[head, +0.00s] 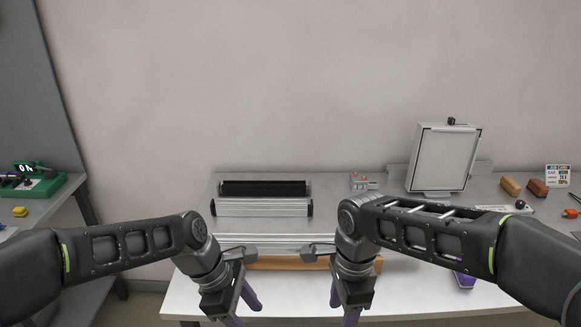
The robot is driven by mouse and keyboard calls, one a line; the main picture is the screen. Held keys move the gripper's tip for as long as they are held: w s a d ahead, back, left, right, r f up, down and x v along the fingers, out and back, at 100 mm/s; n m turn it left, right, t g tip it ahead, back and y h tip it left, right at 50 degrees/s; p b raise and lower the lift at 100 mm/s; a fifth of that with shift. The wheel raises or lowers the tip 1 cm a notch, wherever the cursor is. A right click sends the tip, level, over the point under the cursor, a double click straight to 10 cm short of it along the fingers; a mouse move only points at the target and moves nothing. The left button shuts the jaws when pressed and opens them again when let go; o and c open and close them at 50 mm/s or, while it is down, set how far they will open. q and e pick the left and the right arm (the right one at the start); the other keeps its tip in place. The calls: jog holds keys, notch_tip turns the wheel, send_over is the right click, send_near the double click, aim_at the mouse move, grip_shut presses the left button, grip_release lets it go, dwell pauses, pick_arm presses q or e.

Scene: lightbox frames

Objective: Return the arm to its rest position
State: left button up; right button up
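My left arm comes in from the left and bends down at the wrist. Its gripper (244,309) points down over the front of the grey-white table, with two purple fingers apart and nothing seen between them. My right arm comes in from the right in a near mirror pose. Its gripper (342,311) also points down, with its purple fingers apart and nothing seen between them. Both fingertips are near the bottom of the picture. A white-panelled frame (443,160) with a black clip on top stands upright at the back right, apart from both grippers.
A silver unit with a black roller (265,188) lies at the back. Silver rails (280,239) and an orange-brown bar (290,262) lie partly behind my wrists. Orange and brown blocks (510,186) and a small card (557,175) are at right. A green device (35,186) sits on the left bench.

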pick_arm(q)
notch_tip(320, 180, down, 13)
jog(key=s+m, duration=0.2)
jog(key=m, duration=0.2)
pick_arm(e)
jog(key=s+a+f+n+y, duration=0.25)
jog(key=f+n, duration=0.25)
jog(key=f, duration=0.9)
pick_arm(q)
jog(key=s+f+m, duration=1.1)
jog(key=s+f, duration=0.5)
jog(key=f, duration=0.3)
jog(key=shift+d, duration=0.35)
pick_arm(e)
jog(key=s+f+n, duration=0.9)
jog(key=s+f, duration=0.6)
jog(key=f, duration=0.5)
jog(key=shift+s+t+y, duration=0.15)
jog(key=shift+t+y, duration=0.2)
jog(key=shift+t, duration=0.05)
